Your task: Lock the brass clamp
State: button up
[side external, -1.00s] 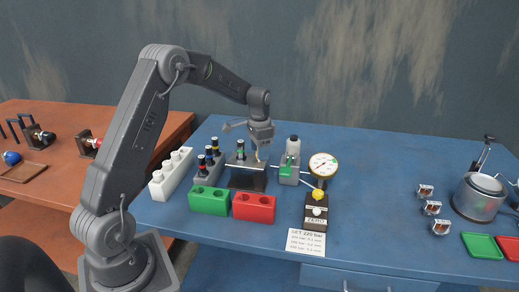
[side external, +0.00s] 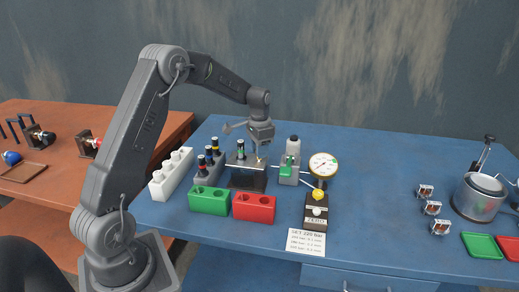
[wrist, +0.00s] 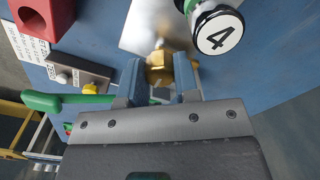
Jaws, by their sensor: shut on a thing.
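The brass clamp (wrist: 159,70) is a small gold-coloured knob or lever at the edge of the metallic test stand (wrist: 145,28), seen in the wrist view. My gripper (wrist: 160,82) has its two fingers on either side of it, shut on it. In the side external view my gripper (side external: 260,146) points down at the right of the stand (side external: 248,180), and the clamp is mostly hidden there. An injector with a green band (side external: 241,150) stands upright in the stand. Its white cap marked 4 (wrist: 219,32) is close to the right finger in the wrist view.
A pump with a green lever (side external: 289,168) and a pressure gauge (side external: 322,166) stand close on the right. A green block (side external: 208,201) and a red block (side external: 254,208) sit in front. A rack of injectors (side external: 208,168) is at the left.

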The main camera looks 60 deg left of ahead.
jog(key=n, duration=0.8)
jog(key=shift+n, duration=0.3)
jog(key=n, duration=0.4)
jog(key=shift+n, duration=2.3)
jog(key=o, duration=0.9)
jog(key=shift+r, duration=0.1)
notch_tip(320, 180, up, 14)
jog(key=shift+f, duration=0.2)
